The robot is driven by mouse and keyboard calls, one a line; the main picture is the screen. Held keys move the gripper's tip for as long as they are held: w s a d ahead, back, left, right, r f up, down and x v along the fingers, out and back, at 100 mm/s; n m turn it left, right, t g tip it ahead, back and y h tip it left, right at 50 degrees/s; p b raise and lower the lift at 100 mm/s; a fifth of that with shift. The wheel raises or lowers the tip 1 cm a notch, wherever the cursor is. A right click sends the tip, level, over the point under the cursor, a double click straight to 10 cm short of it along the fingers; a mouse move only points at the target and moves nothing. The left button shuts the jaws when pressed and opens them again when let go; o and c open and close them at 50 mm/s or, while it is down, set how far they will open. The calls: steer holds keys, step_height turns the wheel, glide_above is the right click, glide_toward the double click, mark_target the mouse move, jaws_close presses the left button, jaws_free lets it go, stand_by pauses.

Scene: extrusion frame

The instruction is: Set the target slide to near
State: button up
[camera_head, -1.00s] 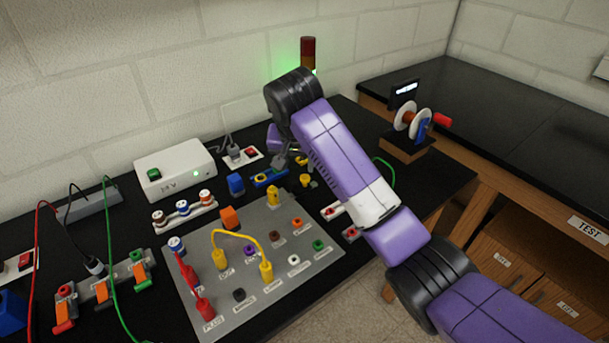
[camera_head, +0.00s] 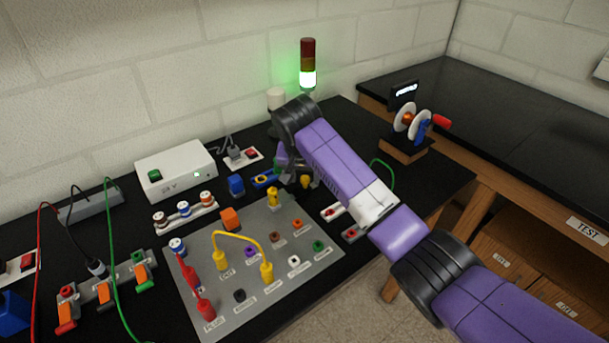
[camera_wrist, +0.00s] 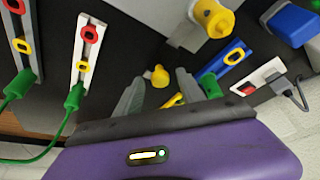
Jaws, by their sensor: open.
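My gripper (camera_head: 300,178) is open and empty, low over the back right of the table. In the wrist view its grey fingers (camera_wrist: 160,84) are apart, with a small yellow knob (camera_wrist: 160,76) between or just beyond them. That yellow knob (camera_head: 305,182) is partly hidden by a finger in the head view. A blue slide with a yellow ring (camera_wrist: 236,57) lies beside the right finger; it also shows in the head view (camera_head: 265,180). A white rail with a red ring (camera_wrist: 90,34) and a grey rail with a yellow ring (camera_wrist: 22,46) lie to the left. No label marks which is the target slide.
A grey panel with plugs and a yellow cable (camera_head: 243,235) lies in front of the gripper. A white power box (camera_head: 175,172) stands left, a lit stack light (camera_head: 308,65) behind, and a spool stand (camera_head: 405,145) right. A green cable (camera_wrist: 45,155) leads to the rails.

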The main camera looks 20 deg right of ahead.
jaws_close()
stand_by(1.4)
